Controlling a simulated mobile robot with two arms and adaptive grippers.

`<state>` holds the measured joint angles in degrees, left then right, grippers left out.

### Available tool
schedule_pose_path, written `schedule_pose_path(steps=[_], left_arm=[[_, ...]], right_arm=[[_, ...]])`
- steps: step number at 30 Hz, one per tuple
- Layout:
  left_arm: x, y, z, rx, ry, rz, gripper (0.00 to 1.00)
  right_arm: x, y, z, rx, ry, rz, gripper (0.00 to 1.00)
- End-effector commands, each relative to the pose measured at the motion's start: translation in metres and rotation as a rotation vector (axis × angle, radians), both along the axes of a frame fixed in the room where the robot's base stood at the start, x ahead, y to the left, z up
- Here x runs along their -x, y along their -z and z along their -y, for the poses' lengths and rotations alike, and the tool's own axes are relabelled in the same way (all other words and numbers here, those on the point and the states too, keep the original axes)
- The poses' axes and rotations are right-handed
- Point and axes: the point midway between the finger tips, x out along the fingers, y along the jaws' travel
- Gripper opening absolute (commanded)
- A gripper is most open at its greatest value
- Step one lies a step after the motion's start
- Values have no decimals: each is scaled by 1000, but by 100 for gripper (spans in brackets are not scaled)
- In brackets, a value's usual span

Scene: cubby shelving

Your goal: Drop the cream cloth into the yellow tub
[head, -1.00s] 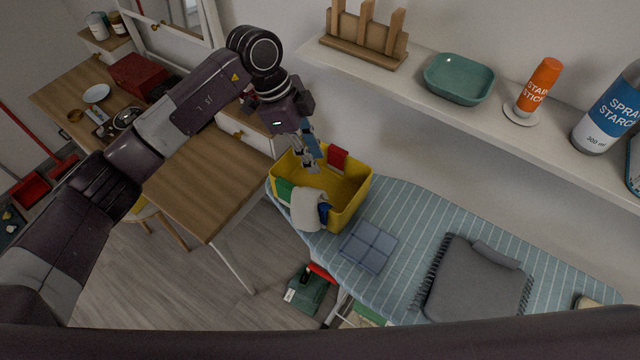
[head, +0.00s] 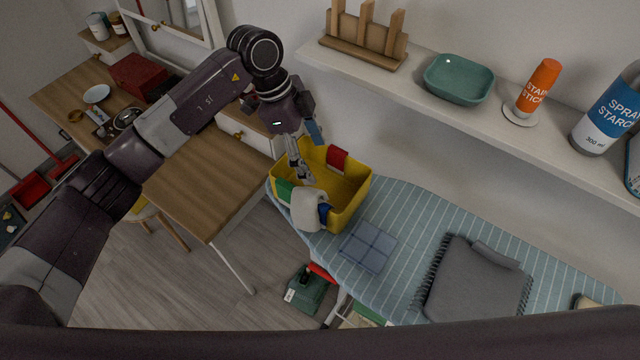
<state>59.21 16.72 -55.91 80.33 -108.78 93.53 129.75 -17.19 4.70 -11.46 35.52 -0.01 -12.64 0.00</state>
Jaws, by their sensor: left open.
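The yellow tub (head: 352,203) stands on the left end of the striped ironing board. The cream cloth (head: 307,211) is draped over the tub's near rim and hangs partly outside it. A green cloth (head: 284,192) and a blue cloth (head: 324,213) lie on the rim on either side of it, and a red cloth (head: 337,159) is at the far rim. My left gripper (head: 305,176) is open and points down over the tub, just above and behind the cream cloth. Whether a finger touches the cloth is unclear. My right gripper is out of view.
A folded blue cloth (head: 368,247) and a grey fringed cushion (head: 474,282) lie on the ironing board (head: 410,217). Above is a shelf (head: 420,88) with a teal dish (head: 459,79), an orange stick and a spray bottle. A wooden table (head: 207,184) stands left of the tub.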

Motion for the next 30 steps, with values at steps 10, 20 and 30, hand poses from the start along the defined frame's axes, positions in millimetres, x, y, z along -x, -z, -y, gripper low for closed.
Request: schedule_pose_path(steps=[10,20,30], left_arm=[[-2,-40,-5,-107,2,27,70],[-3,-58,-11,-188,1,42,70],[-3,-60,-11,-189,1,43,70]], right_arm=[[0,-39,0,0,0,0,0],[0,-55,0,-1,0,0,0],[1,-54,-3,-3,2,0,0]])
